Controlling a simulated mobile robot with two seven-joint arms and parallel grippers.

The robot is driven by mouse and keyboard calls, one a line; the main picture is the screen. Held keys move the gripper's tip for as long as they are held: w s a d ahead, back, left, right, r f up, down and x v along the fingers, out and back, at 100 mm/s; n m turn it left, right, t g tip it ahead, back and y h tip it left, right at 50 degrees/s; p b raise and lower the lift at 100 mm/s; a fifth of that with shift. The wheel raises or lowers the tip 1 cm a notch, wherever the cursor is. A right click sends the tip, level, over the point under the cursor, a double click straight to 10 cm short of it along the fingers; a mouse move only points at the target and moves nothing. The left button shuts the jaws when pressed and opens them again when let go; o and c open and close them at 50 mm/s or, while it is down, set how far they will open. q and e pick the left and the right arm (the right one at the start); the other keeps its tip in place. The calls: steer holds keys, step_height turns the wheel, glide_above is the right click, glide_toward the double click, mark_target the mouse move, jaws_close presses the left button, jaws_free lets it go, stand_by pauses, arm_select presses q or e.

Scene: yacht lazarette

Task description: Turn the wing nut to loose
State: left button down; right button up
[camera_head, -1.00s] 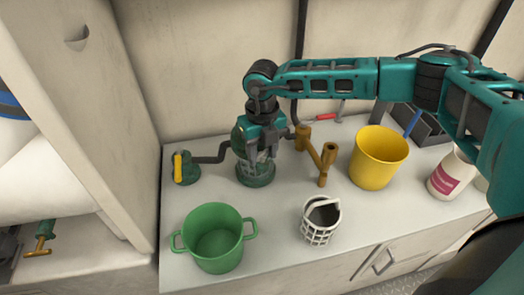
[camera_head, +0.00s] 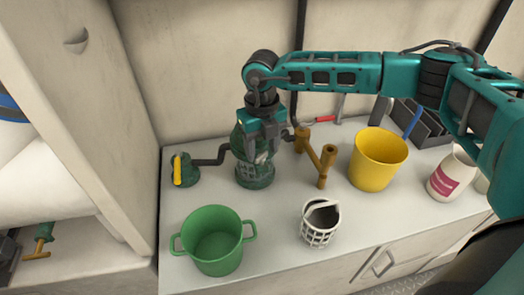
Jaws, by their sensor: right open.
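A green strainer housing (camera_head: 254,172) with a see-through, caged-looking body stands on the white counter. My right gripper (camera_head: 262,150) points down at the top of this housing, its fingers open at the upper part. The wing nut is not visible; the gripper and wrist cover the top of the housing, so I cannot tell whether the fingers touch anything. My left gripper is not in view.
A green two-handled pot (camera_head: 213,240), a white basket (camera_head: 320,222) and a yellow bucket (camera_head: 377,158) stand on the counter (camera_head: 280,215). A yellow-handled valve (camera_head: 180,170) is left, bronze pipework (camera_head: 318,160) right. A white bottle (camera_head: 452,172) stands far right.

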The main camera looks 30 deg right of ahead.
mark_target(262, 154)
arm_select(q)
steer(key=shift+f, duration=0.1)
arm_select(e)
step_height(262, 154, up, 11)
steer(key=shift+o, duration=0.2)
steer(key=shift+f, duration=0.15)
